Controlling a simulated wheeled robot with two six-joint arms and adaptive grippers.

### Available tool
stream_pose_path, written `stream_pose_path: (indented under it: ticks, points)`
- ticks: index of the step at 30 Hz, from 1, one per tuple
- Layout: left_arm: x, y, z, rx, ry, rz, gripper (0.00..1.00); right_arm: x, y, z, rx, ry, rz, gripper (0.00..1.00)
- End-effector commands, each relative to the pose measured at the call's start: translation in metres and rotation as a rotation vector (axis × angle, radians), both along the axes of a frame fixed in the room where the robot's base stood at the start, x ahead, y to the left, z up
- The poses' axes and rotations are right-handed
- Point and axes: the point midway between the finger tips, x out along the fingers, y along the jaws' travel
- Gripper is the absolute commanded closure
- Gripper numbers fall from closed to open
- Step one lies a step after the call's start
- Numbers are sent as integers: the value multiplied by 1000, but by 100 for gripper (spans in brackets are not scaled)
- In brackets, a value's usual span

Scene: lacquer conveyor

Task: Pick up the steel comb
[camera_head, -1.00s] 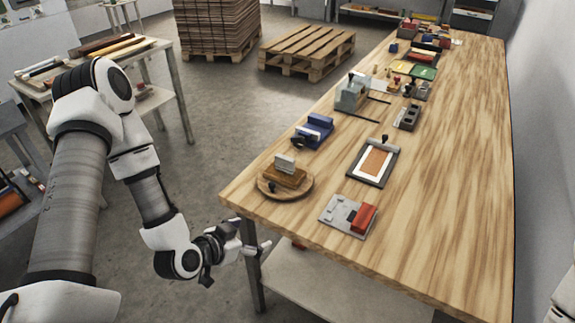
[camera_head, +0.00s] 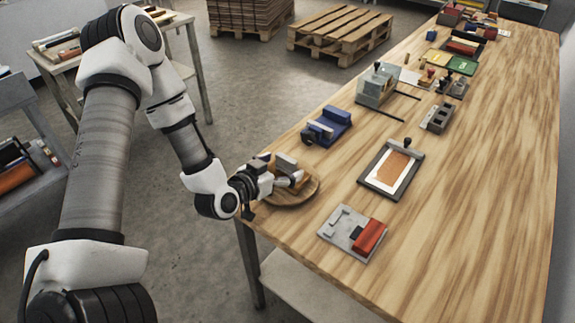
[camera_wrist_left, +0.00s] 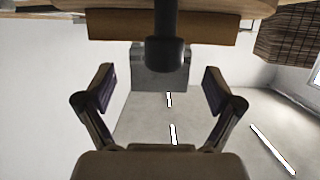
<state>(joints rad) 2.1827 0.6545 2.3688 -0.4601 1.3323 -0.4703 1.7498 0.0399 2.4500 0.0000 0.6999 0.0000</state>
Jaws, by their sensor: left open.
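A round wooden board (camera_head: 307,193) lies at the near left corner of the workbench. A wooden block stands on it with an upright grey plate (camera_head: 285,161), which looks like the steel comb. In the left wrist view the wooden block (camera_wrist_left: 110,25), a dark knob (camera_wrist_left: 165,52) and the grey plate (camera_wrist_left: 145,78) show ahead, between the finger lines. My left gripper (camera_head: 293,180) is open at the near left side of the board, partly covering the block. In the wrist view its fingers (camera_wrist_left: 160,88) are apart with nothing gripped. Contact cannot be told. My right gripper is out of view.
A grey plate with a red block (camera_head: 369,237) lies close by on the right. A blue tool (camera_head: 328,127) stands behind the board, and a framed print pad (camera_head: 391,170) lies farther right. The bench's right side is clear.

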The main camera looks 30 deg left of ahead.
Motion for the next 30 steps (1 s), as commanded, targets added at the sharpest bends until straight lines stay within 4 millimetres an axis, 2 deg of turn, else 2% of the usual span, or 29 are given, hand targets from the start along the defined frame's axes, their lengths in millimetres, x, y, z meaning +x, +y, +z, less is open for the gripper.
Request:
stream_pose_path:
  ticks: [4, 10, 11, 12, 16, 17, 19, 20, 30]
  points:
    - [19, -2, -6, 2, 2, -2, 8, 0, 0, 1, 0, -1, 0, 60]
    - [20, -2, -6, -1, 1, 0, 8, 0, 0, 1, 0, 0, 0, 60]
    - [20, -2, -6, -1, 1, 0, 15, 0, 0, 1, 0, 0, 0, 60]
    - [20, -2, -6, -1, 1, 0, 29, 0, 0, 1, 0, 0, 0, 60]
    - [20, -1, -6, -1, 1, 0, 75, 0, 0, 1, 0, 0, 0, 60]
    - [20, -1, -6, -1, 1, 0, 78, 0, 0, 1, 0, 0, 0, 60]
    - [20, -1, -7, -1, 2, 0, 79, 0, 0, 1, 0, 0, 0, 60]
    - [20, -1, -6, -1, 1, 0, 85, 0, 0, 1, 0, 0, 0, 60]
    - [20, -1, 0, -2, 0, 2, 85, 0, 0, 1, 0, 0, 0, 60]
